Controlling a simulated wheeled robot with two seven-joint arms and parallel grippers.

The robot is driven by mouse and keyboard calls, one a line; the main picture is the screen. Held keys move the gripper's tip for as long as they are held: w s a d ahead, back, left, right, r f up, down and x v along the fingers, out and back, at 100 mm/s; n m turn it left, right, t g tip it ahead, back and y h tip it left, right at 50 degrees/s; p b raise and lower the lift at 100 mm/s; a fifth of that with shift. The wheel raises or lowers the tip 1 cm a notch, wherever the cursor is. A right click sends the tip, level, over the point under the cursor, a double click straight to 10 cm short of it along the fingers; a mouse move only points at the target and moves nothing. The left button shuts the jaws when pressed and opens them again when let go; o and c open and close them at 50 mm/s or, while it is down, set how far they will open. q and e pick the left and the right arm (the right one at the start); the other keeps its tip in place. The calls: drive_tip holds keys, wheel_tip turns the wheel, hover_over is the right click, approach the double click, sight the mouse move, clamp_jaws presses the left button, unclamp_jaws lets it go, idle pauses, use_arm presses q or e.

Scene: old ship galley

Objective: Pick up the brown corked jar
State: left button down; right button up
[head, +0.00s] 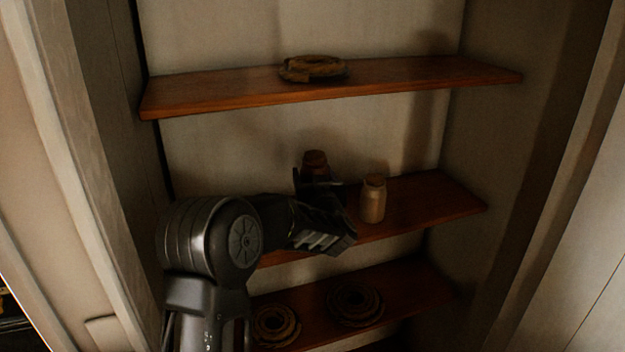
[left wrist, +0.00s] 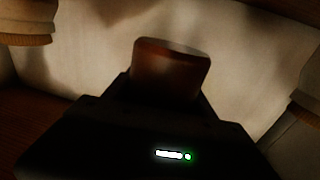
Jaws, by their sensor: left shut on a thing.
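The brown corked jar (head: 315,161) is dark reddish brown and stands out above my left gripper (head: 321,187) at the middle shelf. Its lower part is hidden behind the fingers. In the left wrist view the upper part of the brown jar (left wrist: 172,66) rises between the dark fingers, slightly tilted. My left gripper is shut on it. I cannot tell whether its base touches the shelf. My right gripper is in neither view.
A pale tan jar (head: 373,200) stands on the middle shelf (head: 440,202), just right of my left gripper. The upper shelf (head: 420,78) holds a rope coil (head: 314,67). The lower shelf holds two coils (head: 355,303) (head: 276,325). The middle shelf's right end is clear.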

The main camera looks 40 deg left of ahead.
use_arm(q)
drive_tip(key=shift+r, duration=0.3)
idle(0.5)
